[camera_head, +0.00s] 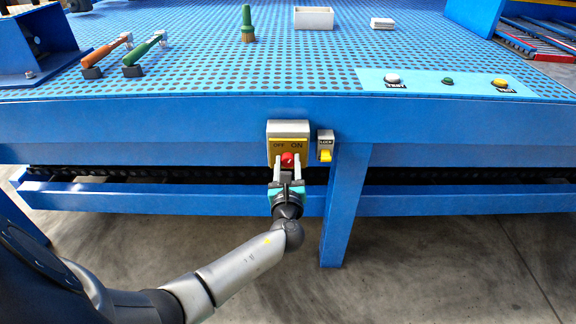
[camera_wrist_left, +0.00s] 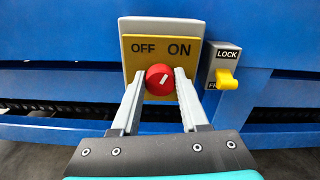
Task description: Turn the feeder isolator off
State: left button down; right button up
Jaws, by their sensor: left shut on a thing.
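The feeder isolator (camera_head: 289,132) is a grey box with a yellow plate marked OFF on the left and ON on the right, on the blue front beam of the table. It also shows in the left wrist view (camera_wrist_left: 129,48). Its red round knob (camera_wrist_left: 159,79) has a white mark slanting up and to the right, towards ON. My left gripper (camera_head: 288,162) is at the knob, with one finger on each side, shut on it. It also shows in the left wrist view (camera_wrist_left: 160,85). My right gripper is not in view.
A small grey LOCK box with a yellow lever (camera_wrist_left: 226,79) sits just right of the isolator. A blue table leg (camera_head: 346,205) stands below it. The perforated blue tabletop (camera_head: 300,70) above carries tools, a white box (camera_head: 313,18) and a button strip (camera_head: 430,82).

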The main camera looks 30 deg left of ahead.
pick_arm(q)
jog(key=shift+f+n+b, duration=0.15)
jog(key=shift+n+b, duration=0.2)
jog(key=shift+n, duration=0.65)
jog(key=n+b, duration=0.5)
jog(key=n, duration=0.4)
jog(key=shift+n, duration=0.4)
jog(key=shift+n+b, duration=0.55)
jog(key=shift+n, duration=0.75)
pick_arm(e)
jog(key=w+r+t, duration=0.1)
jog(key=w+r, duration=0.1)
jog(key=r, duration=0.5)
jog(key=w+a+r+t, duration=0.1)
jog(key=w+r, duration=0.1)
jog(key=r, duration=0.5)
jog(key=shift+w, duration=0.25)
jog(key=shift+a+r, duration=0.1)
pick_arm(q)
jog(key=shift+c, duration=2.1)
grip_release()
jog(key=shift+s, duration=0.1)
